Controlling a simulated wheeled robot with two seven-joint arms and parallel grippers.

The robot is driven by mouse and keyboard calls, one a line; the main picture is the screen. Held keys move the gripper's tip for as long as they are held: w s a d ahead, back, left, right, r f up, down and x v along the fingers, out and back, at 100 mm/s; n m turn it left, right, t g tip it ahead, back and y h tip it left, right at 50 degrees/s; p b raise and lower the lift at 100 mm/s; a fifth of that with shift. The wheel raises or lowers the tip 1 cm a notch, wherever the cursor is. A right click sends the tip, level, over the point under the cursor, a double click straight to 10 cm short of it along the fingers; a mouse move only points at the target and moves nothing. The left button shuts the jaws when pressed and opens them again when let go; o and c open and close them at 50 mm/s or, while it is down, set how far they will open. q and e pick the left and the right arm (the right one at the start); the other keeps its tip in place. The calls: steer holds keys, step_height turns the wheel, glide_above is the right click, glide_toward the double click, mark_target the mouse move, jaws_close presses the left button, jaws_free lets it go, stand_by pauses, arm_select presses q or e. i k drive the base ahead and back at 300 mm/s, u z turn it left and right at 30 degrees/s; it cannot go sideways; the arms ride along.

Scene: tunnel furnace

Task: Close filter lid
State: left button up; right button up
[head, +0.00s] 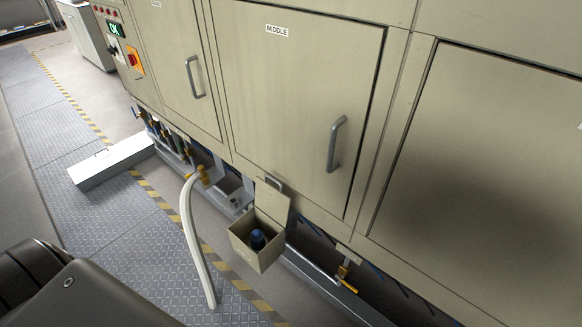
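A small beige filter box (246,247) hangs under the cabinet front, below the door marked MIDDLE. Its lid (272,203) stands open, tilted up at the back against the cabinet. A dark blue filter (258,240) shows inside the box. Neither gripper is in view.
The beige cabinet has doors with grey handles (337,143). A white hose (190,235) runs from a brass valve (203,175) to the floor left of the box. A yellow-handled valve (346,282) is at the right. A long white box (112,162) lies on the metal floor.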

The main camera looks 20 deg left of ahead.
mark_target(272, 201)
steer(key=u, duration=0.5)
steer(key=i, duration=0.85)
steer(key=u, duration=0.75)
